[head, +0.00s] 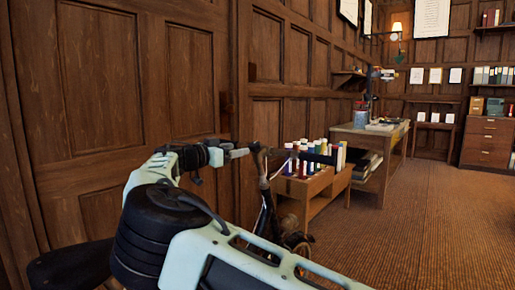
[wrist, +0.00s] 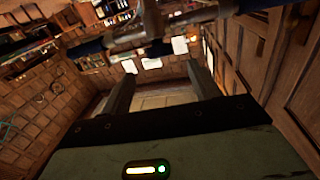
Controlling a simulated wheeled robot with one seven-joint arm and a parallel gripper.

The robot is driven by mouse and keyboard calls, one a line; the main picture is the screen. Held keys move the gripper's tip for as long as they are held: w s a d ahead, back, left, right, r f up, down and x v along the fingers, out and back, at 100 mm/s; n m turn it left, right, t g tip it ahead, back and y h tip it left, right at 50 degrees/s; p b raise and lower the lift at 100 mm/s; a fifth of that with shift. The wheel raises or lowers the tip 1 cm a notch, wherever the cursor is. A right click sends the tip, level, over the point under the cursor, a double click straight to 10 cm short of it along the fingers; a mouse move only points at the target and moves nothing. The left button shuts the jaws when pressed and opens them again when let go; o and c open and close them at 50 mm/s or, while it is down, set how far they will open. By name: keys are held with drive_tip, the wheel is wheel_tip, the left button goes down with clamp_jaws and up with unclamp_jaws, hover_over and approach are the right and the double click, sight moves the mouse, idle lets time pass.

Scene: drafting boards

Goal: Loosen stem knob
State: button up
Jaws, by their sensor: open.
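A dark upright with a crossbar like a handlebar (head: 265,192) stands just past the end of my arm in the head view. The bar (wrist: 140,40) crosses the top of the wrist view, with a metallic middle part and darker ends. I cannot pick out the stem knob clearly in either view. My gripper (wrist: 158,78) is open in the wrist view, its two dark fingers apart with nothing between them. The bar lies beyond the fingertips, and contact with it does not show. In the head view the gripper is hard to separate from the bar.
A low wooden bench (head: 318,187) with several coloured bottles stands right behind the upright. A wooden worktable (head: 372,140) is farther back. Panelled wall (head: 95,85) runs close along the left. The carpet (head: 430,225) at right is clear.

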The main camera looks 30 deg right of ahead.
sight(259, 145)
drive_tip(key=d, duration=0.3)
drive_tip(key=w+d, duration=0.1)
drive_tip(key=d, duration=0.3)
drive_tip(key=w+d, duration=0.1)
drive_tip(key=d, duration=0.2)
drive_tip(key=shift+w+d+b, duration=0.1)
drive_tip(key=shift+d+b, duration=0.2)
drive_tip(key=shift+d, duration=0.1)
drive_tip(key=c, duration=1)
